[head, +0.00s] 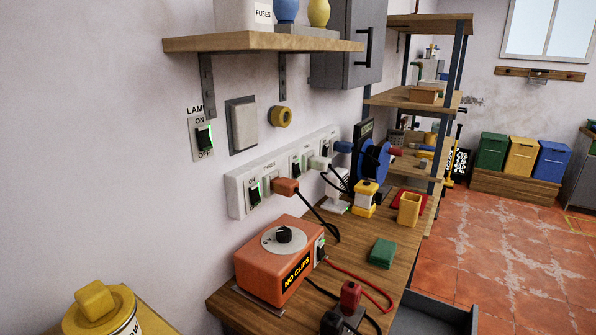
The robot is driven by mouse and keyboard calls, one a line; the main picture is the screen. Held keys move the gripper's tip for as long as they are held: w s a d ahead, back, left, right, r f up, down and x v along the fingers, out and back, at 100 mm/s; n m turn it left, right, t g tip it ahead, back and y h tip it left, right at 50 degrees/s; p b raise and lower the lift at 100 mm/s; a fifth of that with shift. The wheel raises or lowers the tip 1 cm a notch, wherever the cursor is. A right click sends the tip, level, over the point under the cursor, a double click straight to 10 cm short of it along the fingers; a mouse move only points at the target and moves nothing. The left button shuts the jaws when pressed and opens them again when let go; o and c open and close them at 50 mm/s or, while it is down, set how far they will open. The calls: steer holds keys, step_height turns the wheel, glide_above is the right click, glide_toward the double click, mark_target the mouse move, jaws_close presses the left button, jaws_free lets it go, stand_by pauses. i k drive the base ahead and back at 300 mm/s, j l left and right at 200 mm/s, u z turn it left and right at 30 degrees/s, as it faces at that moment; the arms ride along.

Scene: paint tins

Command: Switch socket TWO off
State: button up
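A long white socket strip (238,195) is fixed to the wall above the workbench. Its nearest black rocker switch (254,193) has a small green light beside it, and an orange plug (286,187) sits to its right. A second switch (296,165) along the strip also shows green, with a pale plug (318,162) to its right. The socket names are too small to read, so I cannot confirm which is TWO. My gripper is not in view.
A separate LAMP switch (204,137) is on the wall to the left. An orange box marked NO CLIPS (262,273) stands on the bench (232,312) below the strip, with cables around it. A shelf (260,41) overhangs the strip. A yellow-topped tin (98,308) is at lower left.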

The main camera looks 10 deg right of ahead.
mark_target(297, 173)
steer(key=i+l, duration=0.15)
steer(key=l, duration=0.2)
steer(key=i+l+z, duration=0.1)
steer(key=l, duration=0.25)
steer(key=i+l+z, duration=0.1)
steer(key=l, duration=0.25)
steer(key=i+l, duration=0.25)
steer(key=l+z, duration=0.05)
steer(key=l, duration=0.05)
